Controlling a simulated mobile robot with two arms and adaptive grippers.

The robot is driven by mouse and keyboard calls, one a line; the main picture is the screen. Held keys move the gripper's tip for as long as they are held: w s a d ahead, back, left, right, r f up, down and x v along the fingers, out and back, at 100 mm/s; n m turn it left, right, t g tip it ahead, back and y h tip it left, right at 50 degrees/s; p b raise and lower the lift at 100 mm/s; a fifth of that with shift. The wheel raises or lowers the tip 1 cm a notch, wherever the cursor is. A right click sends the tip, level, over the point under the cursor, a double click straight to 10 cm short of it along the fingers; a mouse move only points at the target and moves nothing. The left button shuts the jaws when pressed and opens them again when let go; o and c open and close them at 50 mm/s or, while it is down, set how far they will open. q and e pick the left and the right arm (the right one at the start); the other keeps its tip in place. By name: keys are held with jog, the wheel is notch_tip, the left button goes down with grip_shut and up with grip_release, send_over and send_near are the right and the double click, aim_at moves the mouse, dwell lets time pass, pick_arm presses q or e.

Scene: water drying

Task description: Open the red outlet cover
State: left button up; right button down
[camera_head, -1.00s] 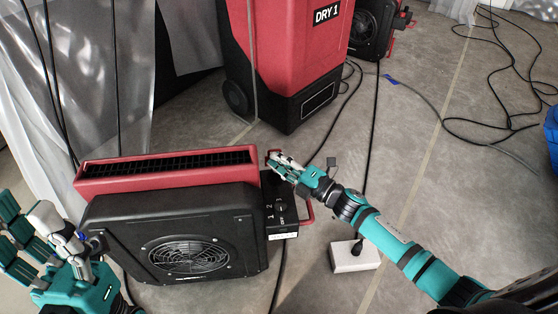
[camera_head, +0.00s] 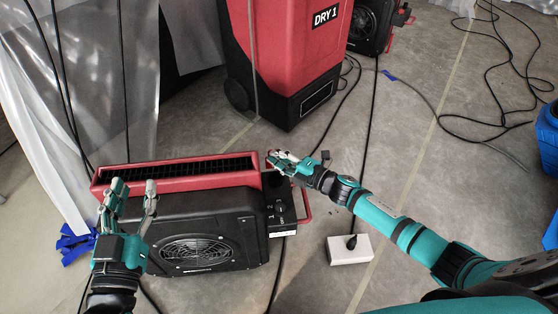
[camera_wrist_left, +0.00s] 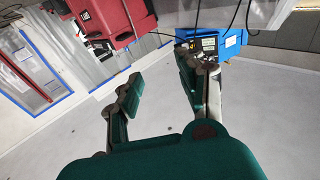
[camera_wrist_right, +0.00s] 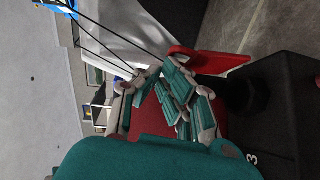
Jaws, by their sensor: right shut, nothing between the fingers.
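The black and red fan unit (camera_head: 165,220) stands on the floor with a control panel and dial (camera_head: 280,207) at its right end. My right gripper (camera_head: 279,160) is shut and empty at the upper right end of this unit, above the panel. In the right wrist view its fingers (camera_wrist_right: 180,98) are together beside a flat red piece (camera_wrist_right: 212,62) that looks like the outlet cover. The fingers partly hide it; I cannot tell whether they touch it or whether it is open. My left gripper (camera_head: 134,196) is open and empty in front of the unit's left side.
A tall red machine marked DRY 1 (camera_head: 290,45) stands behind. A white power block (camera_head: 349,249) with a plugged black cord lies on the floor at right. Cables cross the floor. Plastic sheeting (camera_head: 70,130) hangs at left. A blue object (camera_head: 547,135) is at the right edge.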

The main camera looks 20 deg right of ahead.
jog(key=shift+w+d+r+m+g+h+p, duration=0.1)
jog(key=shift+w+r+m+g+h+p, duration=0.1)
jog(key=shift+w+p, duration=0.35)
jog(key=shift+w+d+r+m+g+h+p, duration=0.1)
jog(key=shift+w+m+g+p, duration=0.1)
jog(key=shift+w+p, duration=0.25)
pick_arm(q)
jog(key=s+a+f+g+y, duration=0.1)
jog(key=s+f+g, duration=0.1)
jog(key=f, duration=0.3)
jog(key=s+a+f+g+y, duration=0.1)
jog(key=f+g, duration=0.4)
jog(key=shift+s+a+f, duration=0.25)
jog(key=shift+s+f, duration=0.05)
jog(key=shift+s, duration=0.05)
pick_arm(e)
jog(key=shift+s, duration=0.1)
